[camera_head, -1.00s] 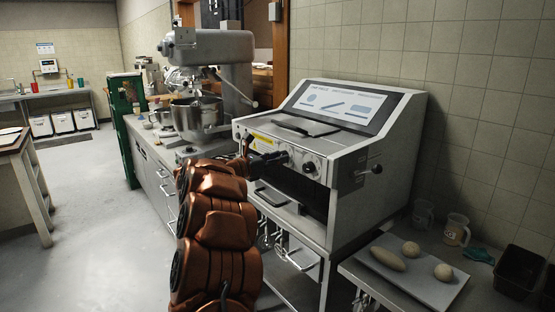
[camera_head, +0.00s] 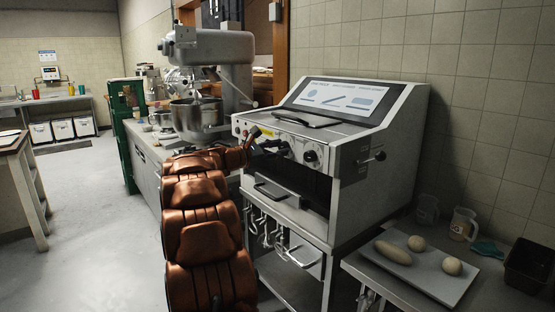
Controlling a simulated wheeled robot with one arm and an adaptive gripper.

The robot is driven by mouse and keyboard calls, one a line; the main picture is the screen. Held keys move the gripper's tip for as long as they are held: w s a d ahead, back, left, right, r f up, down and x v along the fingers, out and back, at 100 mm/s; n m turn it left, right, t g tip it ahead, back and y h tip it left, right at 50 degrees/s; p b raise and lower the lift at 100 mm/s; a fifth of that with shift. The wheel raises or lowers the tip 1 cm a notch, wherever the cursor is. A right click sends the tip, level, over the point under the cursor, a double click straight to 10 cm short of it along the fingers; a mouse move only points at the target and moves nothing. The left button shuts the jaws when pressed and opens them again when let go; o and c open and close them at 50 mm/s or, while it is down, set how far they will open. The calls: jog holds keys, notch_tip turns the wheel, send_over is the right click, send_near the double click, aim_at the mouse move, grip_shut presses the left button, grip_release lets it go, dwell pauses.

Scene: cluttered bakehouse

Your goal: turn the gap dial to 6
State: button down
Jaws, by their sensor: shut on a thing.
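The grey dough machine (camera_head: 350,155) has a row of dials on its front panel. My gripper (camera_head: 278,147) is at this panel and is shut on the left dial (camera_head: 285,149), which it partly hides. Another round dial (camera_head: 311,158) with a pale pointer shows bare just to the right. The labels and numbers are too small to read, so I cannot tell the setting or which dial is marked as the gap dial. My copper-coloured arm reaches up to the panel from below.
A stand mixer with a steel bowl (camera_head: 194,118) stands on the counter to the left. A tray (camera_head: 447,285) with pieces of dough, a clear jug (camera_head: 462,224) and a dark bin (camera_head: 527,266) are at right. The left floor is clear.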

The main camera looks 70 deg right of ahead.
jog(key=m+b, duration=1.8)
jog(key=shift+f, duration=0.1)
jog(key=shift+m, duration=0.5)
jog(key=shift+r+m+b, duration=0.25)
jog(key=shift+m+b, duration=0.1)
jog(key=shift+m, duration=0.45)
jog(key=shift+s+f, duration=0.1)
jog(key=shift+w, duration=0.2)
jog(key=shift+s+m, duration=0.1)
jog(key=shift+m, duration=0.4)
